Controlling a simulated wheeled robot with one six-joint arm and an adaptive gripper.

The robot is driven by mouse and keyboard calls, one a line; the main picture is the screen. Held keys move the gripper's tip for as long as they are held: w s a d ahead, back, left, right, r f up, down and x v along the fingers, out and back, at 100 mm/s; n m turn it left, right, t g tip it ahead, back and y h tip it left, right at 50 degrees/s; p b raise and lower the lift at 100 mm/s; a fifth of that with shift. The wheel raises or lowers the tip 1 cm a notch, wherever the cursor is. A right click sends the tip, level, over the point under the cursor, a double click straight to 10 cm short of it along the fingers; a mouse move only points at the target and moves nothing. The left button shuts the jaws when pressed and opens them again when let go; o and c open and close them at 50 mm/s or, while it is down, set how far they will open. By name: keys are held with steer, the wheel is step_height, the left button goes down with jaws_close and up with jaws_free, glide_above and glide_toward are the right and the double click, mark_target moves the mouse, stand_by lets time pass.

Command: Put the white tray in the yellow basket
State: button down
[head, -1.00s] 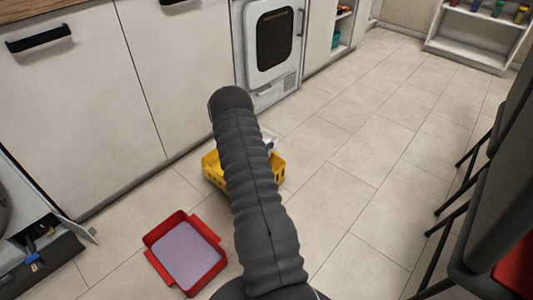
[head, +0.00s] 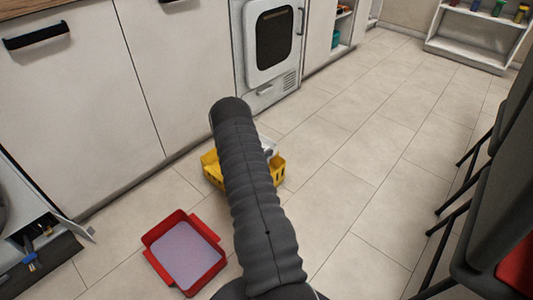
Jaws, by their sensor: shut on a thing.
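The yellow basket (head: 212,170) stands on the floor near the cabinets, partly hidden behind my dark ribbed arm. A small pale white-grey piece (head: 270,150) shows just right of my arm, at the far right part of the basket. It may be the white tray, but too little of it shows to be sure. I cannot tell whether it is inside the basket or above it. My gripper is hidden behind my arm, so its jaws and anything in them do not show.
A red bin (head: 208,281) with a pale lilac bottom sits on the floor, nearer and to the left. White cabinets (head: 90,110) and an oven (head: 272,45) line the back left. Dark chairs (head: 480,180) stand at right. The floor between is clear.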

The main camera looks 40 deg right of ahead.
steer(key=shift+f, duration=0.2)
steer(key=c, duration=1.2)
jaws_free()
steer(key=shift+r, duration=0.15)
